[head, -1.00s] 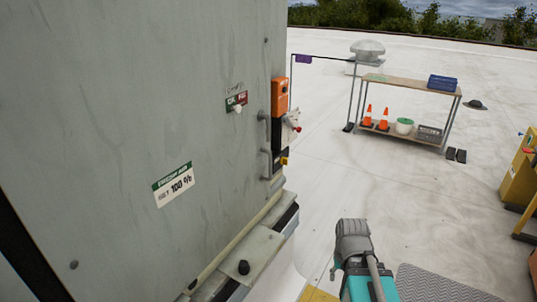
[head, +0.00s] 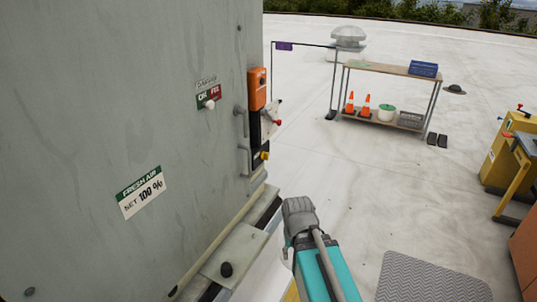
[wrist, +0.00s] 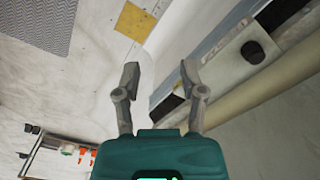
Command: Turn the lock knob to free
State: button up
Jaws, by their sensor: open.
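The grey cabinet (head: 110,100) fills the left of the head view. At its right edge are an orange box (head: 257,88), a red knob (head: 277,122) and a yellow knob (head: 264,155). A black round knob (head: 226,270) sits on the pale ledge at the cabinet's foot; a black knob also shows in the wrist view (wrist: 253,52). I cannot tell which is the lock knob. My gripper (wrist: 158,73) is open and empty, its two fingers apart. In the head view my gripper (head: 299,217) is right of the ledge, apart from the knobs.
A green and red label with a white knob (head: 210,104) and a "Fresh air set 100 %" sign (head: 142,192) are on the cabinet. A shelf table (head: 385,70) with cones stands behind. Yellow equipment (head: 505,160) is at right. A grey mat (head: 430,278) lies in front.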

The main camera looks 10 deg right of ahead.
jog(key=w, duration=0.1)
jog(key=n+t+y+b, duration=1.1)
jog(key=y, duration=0.3)
send_near(268, 154)
jog(key=w+v, duration=0.1)
jog(key=v, duration=0.3)
jog(key=shift+s+d+f, duration=0.1)
jog(key=x, duration=1.4)
jog(key=shift+s, duration=0.2)
